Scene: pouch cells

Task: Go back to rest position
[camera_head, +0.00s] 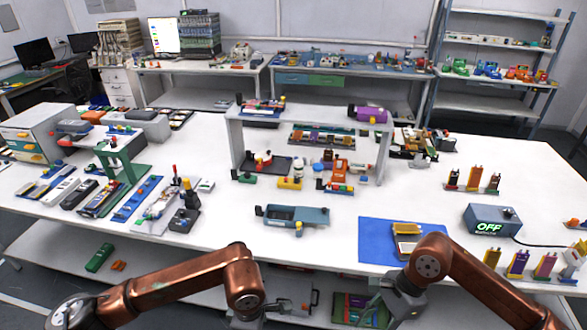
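My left arm is copper-coloured and bends down at the table's front edge. My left gripper (248,314) hangs low at the bottom of the picture, in front of the table and partly cut off. My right gripper (385,306) hangs beside the front edge, below the blue mat (375,256). Its fingers are small and partly hidden against the lower shelf. I cannot tell whether either gripper is open or shut. I see nothing clearly held in them. A pouch cell (406,246) with a yellow top part lies on the blue mat.
A blue-grey tray (302,216) lies left of the mat. A white raised shelf (330,120) stands mid-table. Upright cells (518,264) stand at the right front.

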